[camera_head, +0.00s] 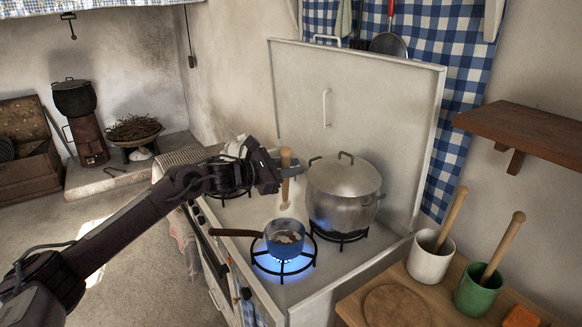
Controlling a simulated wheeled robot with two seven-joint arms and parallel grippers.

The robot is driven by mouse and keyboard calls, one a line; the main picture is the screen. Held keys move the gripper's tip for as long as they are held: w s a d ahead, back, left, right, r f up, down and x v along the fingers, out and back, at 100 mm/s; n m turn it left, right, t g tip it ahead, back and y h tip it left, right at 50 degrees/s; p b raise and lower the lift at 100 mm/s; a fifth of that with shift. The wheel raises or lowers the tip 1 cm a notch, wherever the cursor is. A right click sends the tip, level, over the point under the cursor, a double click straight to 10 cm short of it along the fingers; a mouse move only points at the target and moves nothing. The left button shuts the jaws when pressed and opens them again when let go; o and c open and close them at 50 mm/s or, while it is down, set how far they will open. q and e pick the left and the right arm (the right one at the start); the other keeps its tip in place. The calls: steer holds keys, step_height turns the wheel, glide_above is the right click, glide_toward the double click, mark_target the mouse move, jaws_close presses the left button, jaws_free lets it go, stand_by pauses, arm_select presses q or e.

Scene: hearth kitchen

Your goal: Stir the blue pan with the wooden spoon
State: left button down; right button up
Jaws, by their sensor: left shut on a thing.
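The blue pan (284,240) sits on a lit front burner of the white stove, its dark handle pointing left. Something pale lies inside it. My left gripper (280,168) is above the pan, near its upper edge, and shut on the wooden spoon (285,190). The spoon hangs upright, with its top end above the jaws and its lower end over the pan's far rim. I cannot tell whether the lower end is inside the pan. My right gripper is not in view.
A large lidded metal pot (344,195) stands on the burner right behind the pan. The raised stove lid (300,95) stands behind. At the lower right, a wooden counter holds a white cup (429,262), a green cup (476,293) and a round board (396,307).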

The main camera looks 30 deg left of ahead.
arm_select(q)
step_height(320, 180, down, 14)
steer(key=b, duration=0.9)
steer(key=shift+r+b, duration=0.25)
steer(key=shift+b, duration=0.15)
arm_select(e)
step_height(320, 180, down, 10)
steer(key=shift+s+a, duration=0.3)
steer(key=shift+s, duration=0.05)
arm_select(q)
steer(key=shift+w+d, duration=0.1)
steer(key=shift+w, duration=0.05)
